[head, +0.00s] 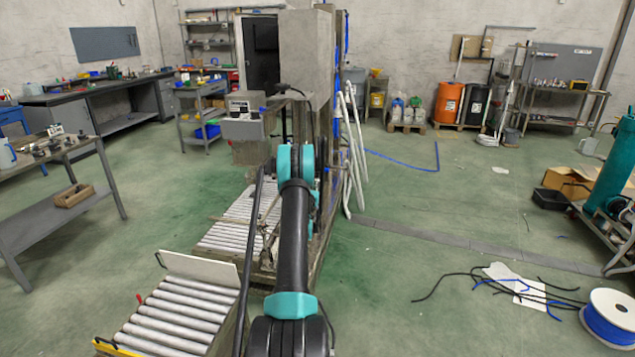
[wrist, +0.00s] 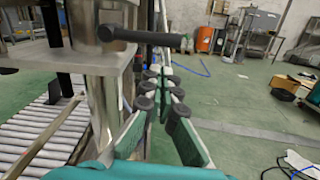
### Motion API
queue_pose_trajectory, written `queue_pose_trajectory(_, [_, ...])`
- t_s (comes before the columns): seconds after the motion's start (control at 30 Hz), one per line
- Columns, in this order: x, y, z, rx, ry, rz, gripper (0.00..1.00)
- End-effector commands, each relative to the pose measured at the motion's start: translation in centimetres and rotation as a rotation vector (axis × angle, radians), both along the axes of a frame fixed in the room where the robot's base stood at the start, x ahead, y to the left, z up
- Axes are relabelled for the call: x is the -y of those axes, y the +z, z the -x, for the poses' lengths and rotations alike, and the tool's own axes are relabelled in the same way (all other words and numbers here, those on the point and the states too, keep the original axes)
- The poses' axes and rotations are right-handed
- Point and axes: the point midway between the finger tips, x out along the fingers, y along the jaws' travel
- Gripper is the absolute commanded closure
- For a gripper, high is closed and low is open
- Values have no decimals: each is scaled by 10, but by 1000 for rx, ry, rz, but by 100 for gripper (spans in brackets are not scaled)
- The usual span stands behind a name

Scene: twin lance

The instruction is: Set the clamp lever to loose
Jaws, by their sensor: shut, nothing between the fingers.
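A dark bar-shaped lever (wrist: 145,36) shows near the top of the wrist view. It sticks out to the right, roughly level, from a shiny metal post on the machine. I take it for the clamp lever; no loose or tight marking is readable. My gripper (wrist: 161,75) is in the lower middle of the wrist view, its green-padded fingers shut and empty. Its tips appear below and right of the lever, apart from it. In the head view a small dark handle (head: 289,89) tops the machine, possibly the same lever; my arm hides my gripper there.
The machine's grey column (head: 305,70) stands behind the lever, with pale hoses (head: 352,150) hanging on its right. A roller conveyor (head: 180,310) lies at front left. Loose black cables and a blue spool (head: 610,320) lie at right. The green floor between is mostly clear.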

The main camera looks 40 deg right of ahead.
Motion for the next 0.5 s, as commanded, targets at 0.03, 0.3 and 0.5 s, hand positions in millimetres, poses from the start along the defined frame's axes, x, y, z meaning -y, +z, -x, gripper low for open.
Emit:
queue_pose_trajectory(0.03, [-3, -8, -3, 0, 2, 0, 100])
queue_pose_trajectory(0.3, [-36, -21, 19, 0, 2, 0, 100])
queue_pose_trajectory(0.5, [-64, -23, 43, 0, 3, 0, 100])
